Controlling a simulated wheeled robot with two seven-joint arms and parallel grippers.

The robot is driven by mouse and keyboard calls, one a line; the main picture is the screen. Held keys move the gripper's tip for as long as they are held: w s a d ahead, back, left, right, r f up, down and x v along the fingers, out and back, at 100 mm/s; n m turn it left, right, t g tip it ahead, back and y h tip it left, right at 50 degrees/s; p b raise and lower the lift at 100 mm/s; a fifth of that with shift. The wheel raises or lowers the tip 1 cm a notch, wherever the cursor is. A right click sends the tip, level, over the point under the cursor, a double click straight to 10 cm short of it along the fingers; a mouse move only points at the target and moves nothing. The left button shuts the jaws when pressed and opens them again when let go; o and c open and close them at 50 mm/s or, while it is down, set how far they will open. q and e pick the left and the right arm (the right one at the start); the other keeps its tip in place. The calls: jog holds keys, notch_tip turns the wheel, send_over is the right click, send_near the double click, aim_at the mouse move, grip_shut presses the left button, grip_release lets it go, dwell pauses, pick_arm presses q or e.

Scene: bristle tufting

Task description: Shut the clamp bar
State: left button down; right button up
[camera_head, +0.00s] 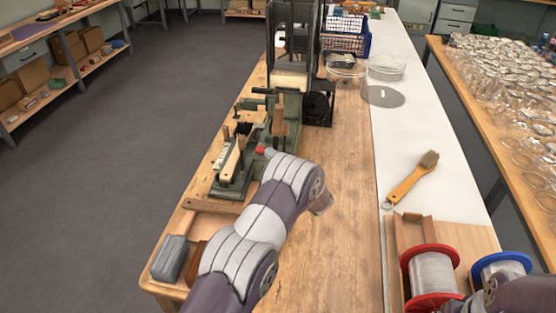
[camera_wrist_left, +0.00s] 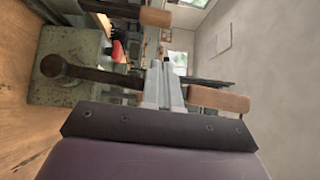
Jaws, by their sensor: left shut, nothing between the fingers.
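A green metal tufting fixture (camera_head: 289,106) stands on the wooden bench. It carries a pale wooden bar (camera_head: 231,162), an upright wooden grip (camera_head: 280,122) and a red knob (camera_head: 260,150). I cannot tell for certain which part is the clamp bar. In the left wrist view the fixture's green plate (camera_wrist_left: 62,95) shows with a dark lever and wooden grips (camera_wrist_left: 218,100). My left gripper (camera_wrist_left: 162,72) is shut and empty, close to these parts; contact cannot be made out. In the head view my left arm hides part of the bench. My right gripper is out of view.
A dark rack (camera_head: 292,45) stands behind the fixture. A grey block (camera_head: 170,258) lies at the near left bench corner. On the right are a brush (camera_head: 412,181), a red spool (camera_head: 431,275) and a blue spool (camera_head: 500,268). The bench middle is clear.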

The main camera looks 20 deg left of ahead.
aim_at(245, 139)
pick_arm(q)
jog(key=a, duration=0.2)
jog(key=w+a+p, duration=0.1)
jog(key=a, duration=0.4)
jog(key=shift+w+a+r+p, duration=0.1)
jog(key=shift+w+r+p, duration=0.05)
jog(key=shift+p, duration=0.2)
jog(key=shift+a, duration=0.1)
